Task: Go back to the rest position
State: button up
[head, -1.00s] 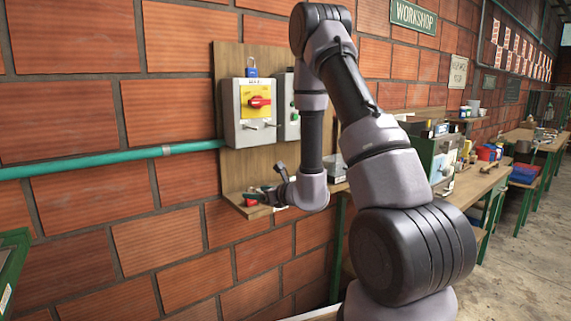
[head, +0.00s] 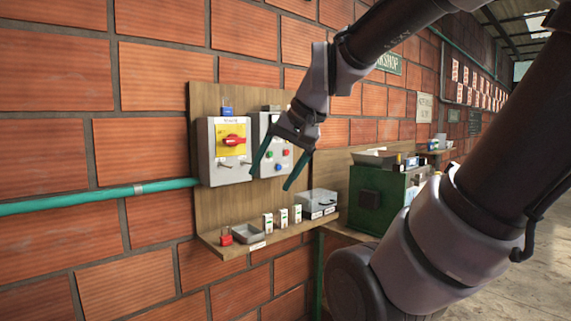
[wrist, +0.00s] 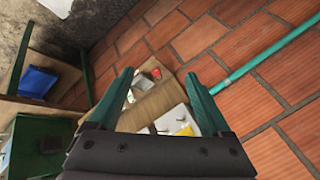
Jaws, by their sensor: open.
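My gripper (head: 278,172) is open and empty in the head view. Its two green fingers are spread apart and point down, in front of the grey control box (head: 262,150) with coloured buttons. It hides part of that box. In the wrist view my gripper (wrist: 163,82) also shows open, with nothing between the fingers except the background board and shelf. The grey switch box (head: 210,165) with a yellow plate and red rotary handle (head: 235,141) is left of my gripper on the wooden board (head: 203,205).
The shelf below holds a red padlock (head: 226,237), a grey tray (head: 249,233), several small white blocks and a clear-lidded box (head: 318,203). A green machine (head: 378,200) stands on the bench at right. A teal pipe (head: 95,200) runs along the brick wall at left.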

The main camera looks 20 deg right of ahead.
jog(key=shift+s+d+r+n+t+h, duration=0.15)
jog(key=shift+d+r+t+h, duration=0.2)
jog(key=shift+d, duration=0.25)
jog(key=shift+s+d+r+n+t+h, duration=0.15)
jog(key=shift+d+r+t+h, duration=0.1)
jog(key=shift+d+r, duration=0.25)
jog(key=shift+f, duration=0.1)
